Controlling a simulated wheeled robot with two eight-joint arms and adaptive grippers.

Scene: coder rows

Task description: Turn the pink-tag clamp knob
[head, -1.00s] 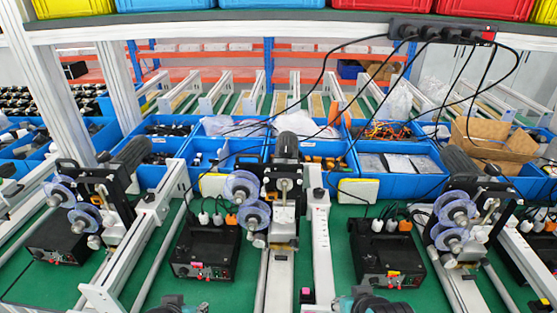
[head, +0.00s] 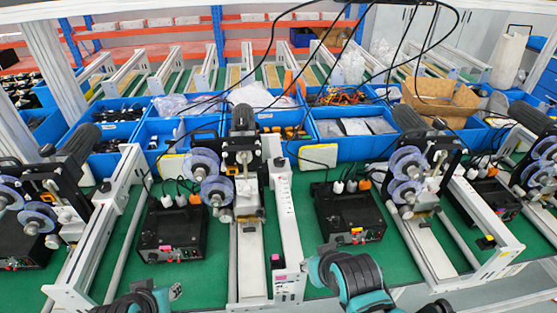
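A small black block with a pink tag (head: 275,259) sits near the front end of the middle white rail; the knob's shape is too small to make out. Another pink tag (head: 167,247) is on the front of the left black control box (head: 172,229). My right arm, teal and black, comes in at the bottom, just right of the rail's front end; its fingers cannot be made out. My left arm is at the bottom left, with a small grey part of the gripper (head: 175,291) showing below the left control box. Neither gripper visibly touches a knob.
A coder machine with clear blue reels (head: 212,178) stands behind on the middle rail. A right control box (head: 351,214) has a yellow tag. A black block (head: 486,243) sits on the right rail. Blue bins (head: 352,148) line the back. Green table shows between rails.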

